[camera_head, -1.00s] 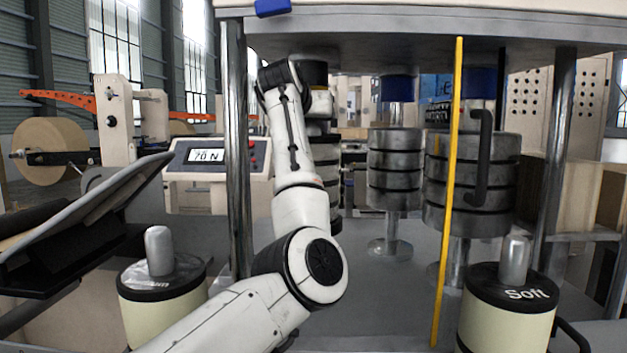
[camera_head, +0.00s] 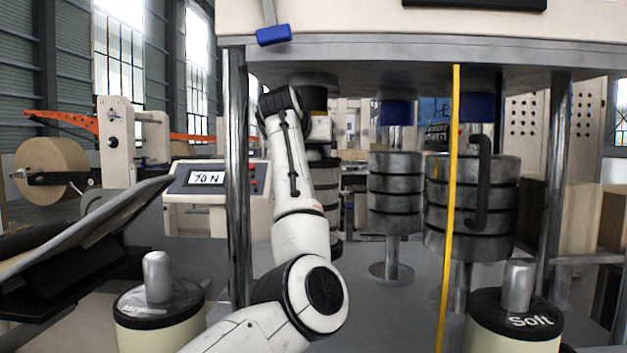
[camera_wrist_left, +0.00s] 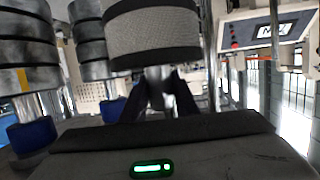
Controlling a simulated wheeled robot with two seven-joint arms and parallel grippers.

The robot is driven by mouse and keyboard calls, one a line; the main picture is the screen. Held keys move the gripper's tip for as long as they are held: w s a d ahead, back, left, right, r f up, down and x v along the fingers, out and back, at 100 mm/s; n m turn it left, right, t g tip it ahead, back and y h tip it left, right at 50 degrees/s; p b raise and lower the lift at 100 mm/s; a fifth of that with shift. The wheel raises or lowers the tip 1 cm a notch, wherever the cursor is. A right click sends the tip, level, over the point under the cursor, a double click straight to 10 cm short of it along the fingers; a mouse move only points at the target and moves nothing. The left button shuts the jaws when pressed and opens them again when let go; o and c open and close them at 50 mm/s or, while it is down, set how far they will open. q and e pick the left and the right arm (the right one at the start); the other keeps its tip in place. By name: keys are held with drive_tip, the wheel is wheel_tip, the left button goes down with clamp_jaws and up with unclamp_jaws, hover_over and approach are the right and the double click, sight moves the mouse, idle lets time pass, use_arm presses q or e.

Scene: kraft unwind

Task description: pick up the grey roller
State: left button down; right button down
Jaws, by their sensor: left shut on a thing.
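The grey roller (camera_wrist_left: 153,32) has a woven grey side with dark rims and fills the top middle of the left wrist view. A short metal stem (camera_wrist_left: 158,72) sticks out of its end toward my gripper. My left gripper (camera_wrist_left: 160,86) has its dark fingers shut on that stem. In the head view my left arm reaches up under the overhead plate; its wrist hides the fingers, and I cannot make out the roller clearly there. My right gripper is not in view.
A middle steel ring stack (camera_head: 395,185) and a right one (camera_head: 472,205) stand close by. A yellow upright bar (camera_head: 450,205) and a chrome post (camera_head: 238,180) flank my arm. A "Soft" roller (camera_head: 510,335) and another cream roller (camera_head: 160,337) stand in front. The plate (camera_head: 430,66) hangs overhead.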

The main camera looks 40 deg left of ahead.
use_arm(q)
drive_tip(key=shift+r, duration=0.4)
drive_tip(key=shift+r, duration=0.45)
drive_tip(key=shift+d+r, duration=0.1)
drive_tip(key=shift+d, duration=0.7)
drive_tip(key=w+d+b, duration=0.1)
drive_tip(key=d+b, duration=0.1)
drive_tip(key=d, duration=1.4)
drive_tip(key=shift+w+d, duration=0.15)
drive_tip(key=shift+w, duration=0.15)
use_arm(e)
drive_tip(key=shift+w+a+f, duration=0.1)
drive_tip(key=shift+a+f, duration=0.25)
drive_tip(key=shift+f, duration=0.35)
use_arm(q)
drive_tip(key=shift+r, duration=0.15)
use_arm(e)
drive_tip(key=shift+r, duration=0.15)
